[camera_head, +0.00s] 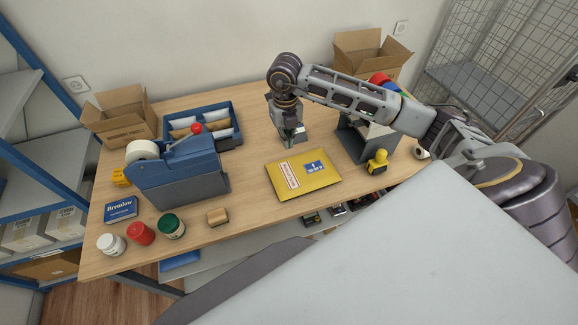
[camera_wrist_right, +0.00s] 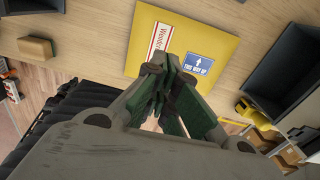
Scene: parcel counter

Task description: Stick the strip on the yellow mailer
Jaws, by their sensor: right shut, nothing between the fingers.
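The yellow mailer (camera_head: 320,184) lies flat on the wooden counter, right of its middle. It also shows in the right wrist view (camera_wrist_right: 215,32). A white strip with red print (camera_head: 288,174) lies on its left part, also seen beyond the fingers in the wrist view (camera_wrist_right: 158,42). A blue label with an arrow (camera_head: 314,167) is to the right of the strip. My right gripper (camera_head: 289,144) is shut and empty, just behind the mailer's far edge in the head view. Its green-padded fingers meet in the wrist view (camera_wrist_right: 165,68). My left gripper is out of view.
A blue dispenser (camera_head: 180,170) with a white roll (camera_head: 142,150) stands at the left. A divided tray (camera_head: 235,120) is behind.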

